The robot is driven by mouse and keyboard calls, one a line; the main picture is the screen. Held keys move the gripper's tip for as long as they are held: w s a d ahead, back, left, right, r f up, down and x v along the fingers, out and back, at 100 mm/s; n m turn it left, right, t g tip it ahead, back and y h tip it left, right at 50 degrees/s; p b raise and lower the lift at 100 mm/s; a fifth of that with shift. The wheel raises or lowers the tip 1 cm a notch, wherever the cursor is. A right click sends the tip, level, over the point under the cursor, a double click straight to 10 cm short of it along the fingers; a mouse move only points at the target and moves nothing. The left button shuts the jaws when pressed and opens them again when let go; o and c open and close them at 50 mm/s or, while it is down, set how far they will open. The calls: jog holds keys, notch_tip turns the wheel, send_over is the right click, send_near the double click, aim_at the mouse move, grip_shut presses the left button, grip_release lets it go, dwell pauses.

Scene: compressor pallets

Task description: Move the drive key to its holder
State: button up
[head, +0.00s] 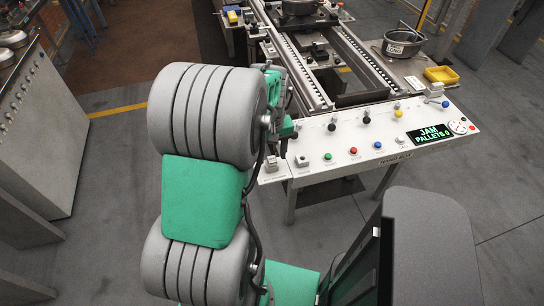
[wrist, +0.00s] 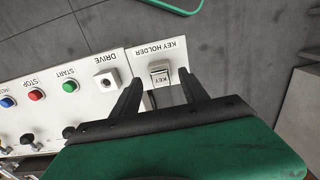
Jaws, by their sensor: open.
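The drive key (wrist: 160,75), a grey block with a tag reading KEY, stands at the key holder (wrist: 145,52), a white plate at the panel's end. How deeply it is seated I cannot tell. In the head view the key (head: 271,163) shows on the small plate at the panel's left end. The drive switch (wrist: 107,80) beside it shows a dark slot with no key in it. My gripper (wrist: 160,77) is open, its dark fingers on either side of the key with visible gaps. In the head view my arm mostly hides the gripper.
The white control panel (head: 340,145) carries coloured buttons, black switches and a display (head: 428,137) reading JAM PALLETS 0. Behind it run the conveyor rails (head: 375,60). A yellow tray (head: 441,75) and a pot (head: 402,43) stand at the right. Floor is clear before the panel's left end.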

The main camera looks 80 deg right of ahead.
aim_at(272, 160)
notch_tip(272, 160, up, 6)
jog(key=shift+r, duration=0.1)
dwell(0.4)
